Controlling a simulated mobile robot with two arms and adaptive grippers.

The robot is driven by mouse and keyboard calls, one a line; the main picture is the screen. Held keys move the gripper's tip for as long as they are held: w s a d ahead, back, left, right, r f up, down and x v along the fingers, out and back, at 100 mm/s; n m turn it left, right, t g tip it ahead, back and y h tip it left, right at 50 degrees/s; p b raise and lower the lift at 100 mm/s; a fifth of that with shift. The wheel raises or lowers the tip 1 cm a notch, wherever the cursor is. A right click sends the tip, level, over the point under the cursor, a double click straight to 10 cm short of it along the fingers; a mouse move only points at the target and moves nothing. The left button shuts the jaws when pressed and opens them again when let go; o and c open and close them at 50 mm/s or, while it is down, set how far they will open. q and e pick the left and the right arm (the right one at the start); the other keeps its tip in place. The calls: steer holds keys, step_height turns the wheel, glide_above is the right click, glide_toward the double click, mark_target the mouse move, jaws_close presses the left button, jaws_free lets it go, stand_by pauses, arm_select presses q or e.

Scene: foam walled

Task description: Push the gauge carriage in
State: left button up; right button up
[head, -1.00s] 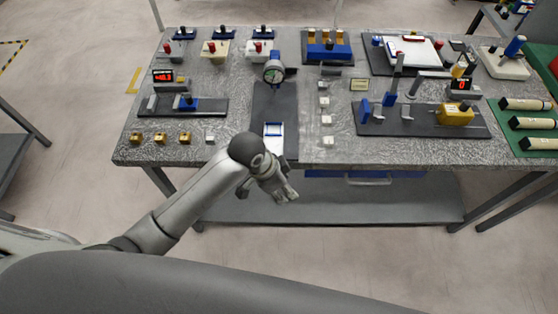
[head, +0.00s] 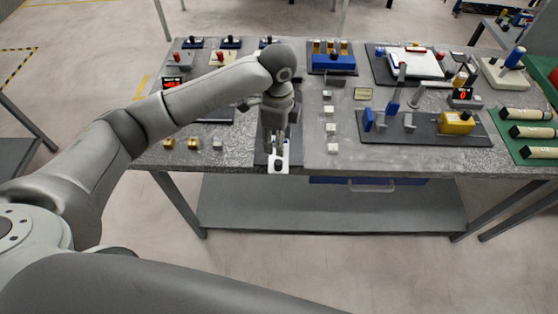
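The gauge carriage is mostly covered by my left arm. A white piece with a dark knob (head: 279,160) shows at the front end of the dark base plate (head: 261,157), by the table's front edge; I take it to be part of the carriage. The dial gauge behind it is hidden now. My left gripper (head: 275,145) points down over the plate, just behind the white piece. I cannot tell whether it touches the carriage or how far its fingers are apart. My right gripper is not in view.
Small metal blocks (head: 331,127) stand in a column right of the plate. Brass blocks (head: 168,143) sit at the front left. A dark fixture with a yellow block (head: 456,123) is at the right. A blue block fixture (head: 333,62) stands at the back.

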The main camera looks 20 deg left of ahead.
mark_target(278, 162)
arm_select(q)
step_height(278, 162, down, 10)
steer(key=shift+f+p, duration=0.25)
steer(key=shift+p, duration=0.8)
jaws_close()
